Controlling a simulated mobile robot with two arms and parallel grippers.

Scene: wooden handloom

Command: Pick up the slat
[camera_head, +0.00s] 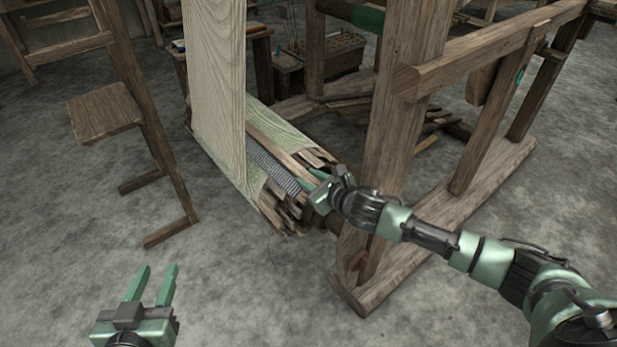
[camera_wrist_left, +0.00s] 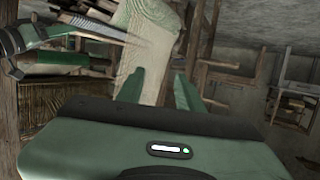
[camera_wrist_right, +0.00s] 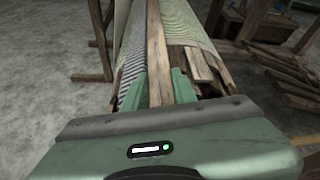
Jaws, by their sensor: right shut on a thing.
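A long, narrow wooden slat (camera_wrist_right: 156,55) lies lengthwise on a bundle of slats and pale green patterned cloth. My right gripper (camera_wrist_right: 158,88) is shut on the slat near its end, with one green finger on each side. In the head view this slat (camera_head: 277,146) runs along the top of the bundle, and my right gripper (camera_head: 318,182) is at the bundle's near right end. Its fingertips partly hide the slat's end. My left gripper (camera_head: 152,285) is open and empty above the floor, away from the bundle. Its spread fingers also show in the left wrist view (camera_wrist_left: 155,88).
The wooden loom frame (camera_head: 405,110) stands right behind my right arm. A tall pale cloth-patterned panel (camera_head: 215,80) rises over the bundle's left side. A wooden seat (camera_head: 104,110) on a frame stands at left. The grey floor (camera_head: 240,290) in front is clear.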

